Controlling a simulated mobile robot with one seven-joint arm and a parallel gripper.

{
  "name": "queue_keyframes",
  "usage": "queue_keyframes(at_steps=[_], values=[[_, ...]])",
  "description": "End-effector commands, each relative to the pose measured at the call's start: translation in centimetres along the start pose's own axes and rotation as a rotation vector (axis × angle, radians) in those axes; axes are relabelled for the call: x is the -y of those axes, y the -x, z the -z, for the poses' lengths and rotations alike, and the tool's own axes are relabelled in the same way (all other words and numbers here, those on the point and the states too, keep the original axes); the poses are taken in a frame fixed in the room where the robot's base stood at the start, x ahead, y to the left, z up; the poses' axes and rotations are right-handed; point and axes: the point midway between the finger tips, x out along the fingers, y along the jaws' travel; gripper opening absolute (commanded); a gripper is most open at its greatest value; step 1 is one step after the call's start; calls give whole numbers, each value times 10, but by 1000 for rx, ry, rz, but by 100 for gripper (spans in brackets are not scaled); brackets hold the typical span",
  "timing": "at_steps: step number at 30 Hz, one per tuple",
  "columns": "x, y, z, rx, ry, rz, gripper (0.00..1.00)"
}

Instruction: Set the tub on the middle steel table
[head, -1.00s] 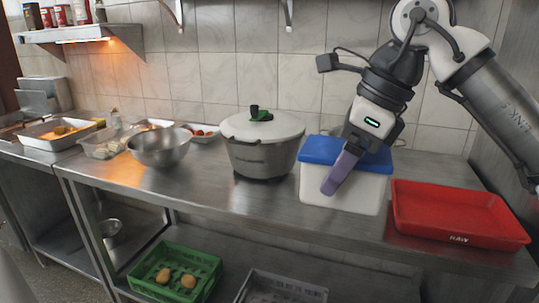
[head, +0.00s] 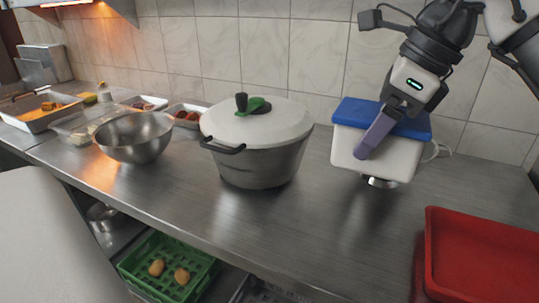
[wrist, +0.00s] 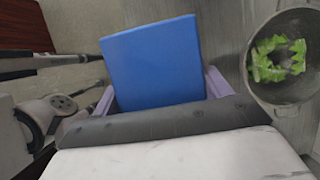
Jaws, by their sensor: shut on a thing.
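The tub (head: 370,157) is white with a blue lid (head: 382,116). My gripper (head: 384,128) is shut on it, with one purple finger across the near side. In the wrist view the blue lid (wrist: 152,62) sits between my two purple fingers (wrist: 160,95). The far finger is hidden in the head view.
A large lidded pot (head: 258,150) stands left of the tub, and a steel bowl (head: 135,138) further left. A red tray (head: 478,250) is at front right. A round metal container with green leaves (wrist: 278,62) shows in the wrist view. The table front is bare.

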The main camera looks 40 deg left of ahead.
Motion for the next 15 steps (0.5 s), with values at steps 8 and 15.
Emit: queue_keyframes(at_steps=[8, 15], values=[[0, -8, 4, 1, 0, 0, 37], [-1, -60, 25, 2, 0, -2, 37]])
